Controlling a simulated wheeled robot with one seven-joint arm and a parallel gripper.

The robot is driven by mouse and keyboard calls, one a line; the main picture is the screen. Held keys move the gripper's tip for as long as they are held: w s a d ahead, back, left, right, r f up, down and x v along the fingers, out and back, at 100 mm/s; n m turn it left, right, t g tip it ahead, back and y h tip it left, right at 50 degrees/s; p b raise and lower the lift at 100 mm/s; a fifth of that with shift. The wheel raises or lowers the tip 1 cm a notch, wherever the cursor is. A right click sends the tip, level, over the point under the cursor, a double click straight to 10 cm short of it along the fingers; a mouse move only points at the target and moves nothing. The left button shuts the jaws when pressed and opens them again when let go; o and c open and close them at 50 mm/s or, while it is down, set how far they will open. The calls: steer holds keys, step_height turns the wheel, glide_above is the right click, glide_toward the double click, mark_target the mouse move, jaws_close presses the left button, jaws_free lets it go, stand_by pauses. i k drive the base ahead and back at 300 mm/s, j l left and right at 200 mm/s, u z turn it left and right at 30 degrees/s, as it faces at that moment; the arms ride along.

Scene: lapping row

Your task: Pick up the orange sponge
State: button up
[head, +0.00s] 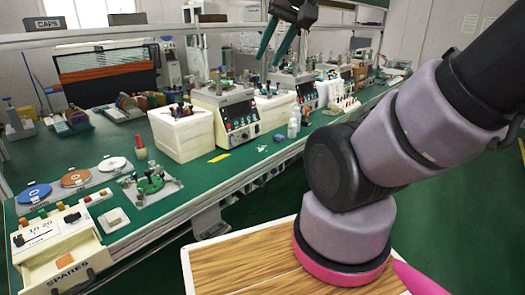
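A small orange piece (66,259) lies in the open drawer labelled SPARES (88,276) at the lower left; it looks like the orange sponge, though it is small in view. My gripper (268,60) is at the top middle, pointing down, with its two dark green fingers apart and nothing between them. It is well to the right of the drawer and appears above the bench. No other view shows the sponge.
A green bench (120,155) runs from the left to the back right. Near the drawer are polishing discs (76,177), a white dish (112,220) and a green fixture (152,184). A white box (182,135) and a control machine (233,118) stand mid-bench.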

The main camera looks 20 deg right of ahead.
mark_target(63, 261)
steer(key=k+u, duration=0.15)
steer(key=u, duration=1.2)
steer(key=i+u, duration=0.3)
steer(key=l+u, duration=0.15)
steer(key=u, duration=0.2)
